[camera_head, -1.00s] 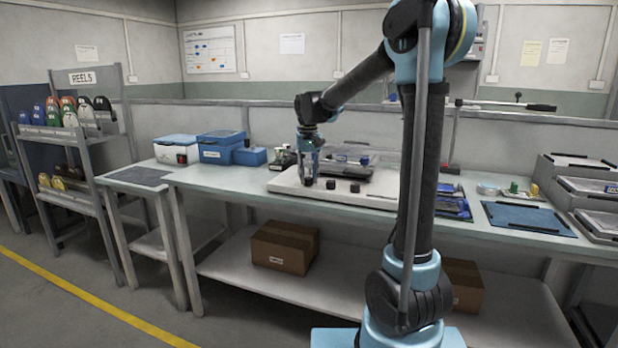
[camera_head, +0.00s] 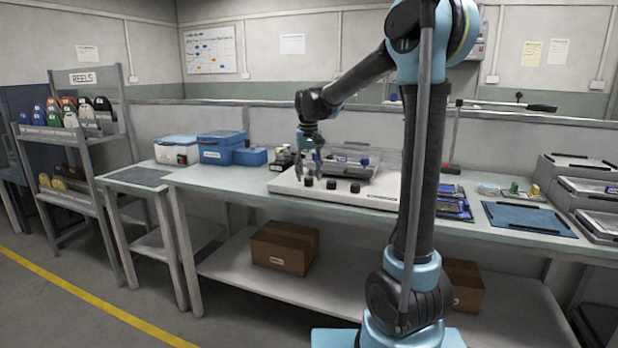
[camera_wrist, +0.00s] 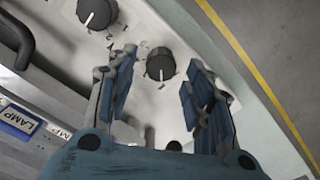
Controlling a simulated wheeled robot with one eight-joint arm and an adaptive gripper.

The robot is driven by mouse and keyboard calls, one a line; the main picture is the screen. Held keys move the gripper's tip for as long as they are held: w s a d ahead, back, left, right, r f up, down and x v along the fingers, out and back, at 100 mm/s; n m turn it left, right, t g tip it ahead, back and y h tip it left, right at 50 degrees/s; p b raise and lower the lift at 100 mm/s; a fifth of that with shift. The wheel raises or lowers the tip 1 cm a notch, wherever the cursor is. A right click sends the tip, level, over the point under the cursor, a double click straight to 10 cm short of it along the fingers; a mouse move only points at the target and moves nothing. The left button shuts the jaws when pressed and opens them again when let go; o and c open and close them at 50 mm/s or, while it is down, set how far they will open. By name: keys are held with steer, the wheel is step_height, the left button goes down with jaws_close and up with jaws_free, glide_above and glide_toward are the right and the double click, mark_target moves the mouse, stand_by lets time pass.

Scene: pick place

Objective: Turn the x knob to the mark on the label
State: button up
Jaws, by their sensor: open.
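Three black knobs stand in a row along the front of a white panel (camera_head: 376,202) on the bench; one is the left knob (camera_head: 308,182). In the wrist view one black knob (camera_wrist: 160,65) sits between and beyond my fingertips, its white pointer line toward the picture's bottom. A second knob (camera_wrist: 97,13) is at the top left, its pointer toward lower left. Printed marks surround them, too small to read fully. I cannot tell which knob is x. My gripper (camera_head: 309,169), also in the wrist view (camera_wrist: 160,78), is open and empty above the panel's left end.
A clear-lidded case (camera_head: 350,160) stands behind the knobs. Blue boxes (camera_head: 222,146) are to the left, and a blue mat (camera_head: 527,217) is to the right. In the wrist view a LAMP label (camera_wrist: 18,120) and a dark handle (camera_wrist: 18,40) lie at left.

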mark_target(309, 178)
step_height(309, 178, up, 11)
stand_by(0.4)
steer(key=shift+d+f, duration=0.1)
steer(key=s+d+f+t, duration=0.1)
steer(key=s+d+f, duration=0.45)
steer(key=s, duration=0.25)
steer(key=s+d+f+m, duration=0.1)
steer(key=s+d+f, duration=0.3)
steer(key=s+d, duration=0.35)
steer(key=s+d+f+t, duration=0.1)
steer(key=s+d+f, duration=0.4)
steer(key=s, duration=0.3)
steer(key=s+d+f, duration=0.3)
steer(key=s+f, duration=0.6)
steer(key=f, duration=0.2)
steer(key=shift+d+f+m, duration=0.2)
steer(key=shift+m, duration=0.2)
steer(key=shift+w+f, duration=0.2)
steer(key=shift+w, duration=0.25)
